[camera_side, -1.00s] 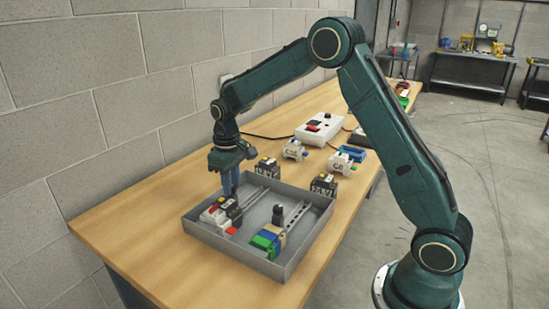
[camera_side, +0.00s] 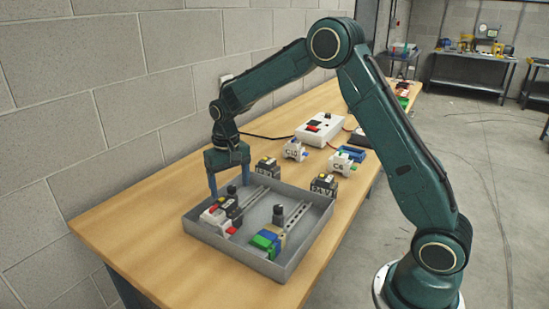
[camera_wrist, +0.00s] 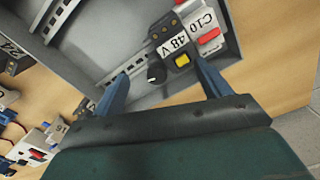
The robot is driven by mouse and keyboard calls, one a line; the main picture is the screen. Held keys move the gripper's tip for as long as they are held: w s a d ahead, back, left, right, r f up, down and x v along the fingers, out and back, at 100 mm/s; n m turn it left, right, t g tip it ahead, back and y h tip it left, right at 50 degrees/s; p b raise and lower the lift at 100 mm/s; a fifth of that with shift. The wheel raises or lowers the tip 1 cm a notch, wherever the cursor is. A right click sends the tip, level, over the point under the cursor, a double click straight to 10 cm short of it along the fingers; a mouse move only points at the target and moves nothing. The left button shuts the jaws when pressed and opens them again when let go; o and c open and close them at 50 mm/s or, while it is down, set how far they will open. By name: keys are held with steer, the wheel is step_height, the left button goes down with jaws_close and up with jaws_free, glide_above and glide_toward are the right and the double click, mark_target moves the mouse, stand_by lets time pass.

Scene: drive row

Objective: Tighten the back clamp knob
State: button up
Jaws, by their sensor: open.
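The back clamp knob (camera_side: 232,189) is small and black and stands on the back rail, beside the row of modules in the grey tray (camera_side: 287,268). In the wrist view the knob (camera_wrist: 157,72) lies between my fingers, closer to the black module with the yellow button (camera_wrist: 182,60). My gripper (camera_side: 230,191) is open and points down over the back rail, with one blue finger on each side of the knob. The fingers appear apart from the knob, and their exact height is hard to tell. A second black knob (camera_side: 278,213) stands on the front rail.
Back-rail modules (camera_side: 216,214) include a white one marked C10. Green, blue and tan blocks (camera_side: 267,240) sit on the front rail. Loose black modules (camera_side: 266,168) (camera_side: 324,185) stand by the tray's far wall. A white box (camera_side: 320,128) and small white modules lie beyond on the wooden bench.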

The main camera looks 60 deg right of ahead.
mark_target(231, 187)
steer(key=shift+r, duration=0.1)
steer(key=shift+d+r, duration=0.1)
steer(key=shift+r, duration=3.35)
steer(key=shift+s+r, duration=0.1)
steer(key=shift+s+r, duration=0.1)
steer(key=shift+r, duration=0.1)
steer(key=s+a+r+n+t, duration=0.25)
steer(key=s+r, duration=0.75)
steer(key=s, duration=0.5)
steer(key=s+a+f+n+t, duration=0.1)
steer(key=s+a+n+t, duration=0.1)
steer(key=s, duration=1.4)
steer(key=shift+s+f+t, duration=0.15)
steer(key=shift+f+t, duration=0.05)
steer(key=shift+t, duration=0.35)
